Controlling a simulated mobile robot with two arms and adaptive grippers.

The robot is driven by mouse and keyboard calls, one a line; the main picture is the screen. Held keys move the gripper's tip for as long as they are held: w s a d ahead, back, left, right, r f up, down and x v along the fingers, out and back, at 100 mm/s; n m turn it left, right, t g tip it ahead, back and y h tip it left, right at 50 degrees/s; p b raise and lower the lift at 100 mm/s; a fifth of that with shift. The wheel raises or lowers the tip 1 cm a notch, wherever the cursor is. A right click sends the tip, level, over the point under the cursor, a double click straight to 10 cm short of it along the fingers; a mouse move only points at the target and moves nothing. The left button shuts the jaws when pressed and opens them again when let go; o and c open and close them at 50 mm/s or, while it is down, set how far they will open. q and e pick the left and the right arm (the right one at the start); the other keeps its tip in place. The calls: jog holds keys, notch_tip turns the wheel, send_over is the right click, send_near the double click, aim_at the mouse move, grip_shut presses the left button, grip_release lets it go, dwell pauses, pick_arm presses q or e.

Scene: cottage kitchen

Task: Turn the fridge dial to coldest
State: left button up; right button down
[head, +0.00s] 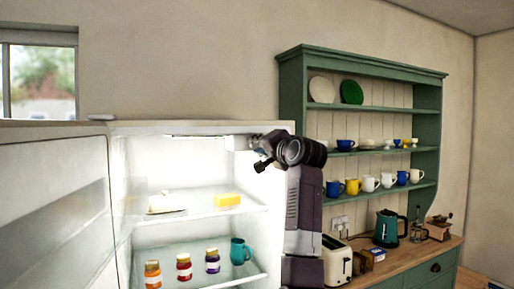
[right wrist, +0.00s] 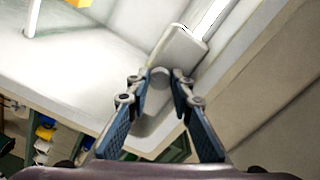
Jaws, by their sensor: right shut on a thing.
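The white fridge (head: 205,128) stands open, its door (head: 55,180) swung to the left. The dial's pale housing (head: 238,143) sits under the fridge ceiling at the upper right. It also shows in the right wrist view (right wrist: 181,48), with the small grey round dial (right wrist: 159,77) on its near end. My right gripper (head: 258,158) reaches in at the fridge's upper right. In the right wrist view its fingertips (right wrist: 159,82) are shut on the dial, one on each side. The dial's marking and setting cannot be read. My left gripper is not in view.
The fridge shelves hold a yellow block (head: 227,199), a white wedge on a plate (head: 163,203), several jars (head: 183,267) and a teal mug (head: 239,251). A green dresser (head: 428,130) with dishes, a toaster (head: 336,260) and a kettle (head: 387,228) stand to the right.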

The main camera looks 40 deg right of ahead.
dwell(0.4)
jog(key=c, duration=1.7)
grip_release()
jog(key=shift+s, duration=0.15)
jog(key=shift+v, duration=3.85)
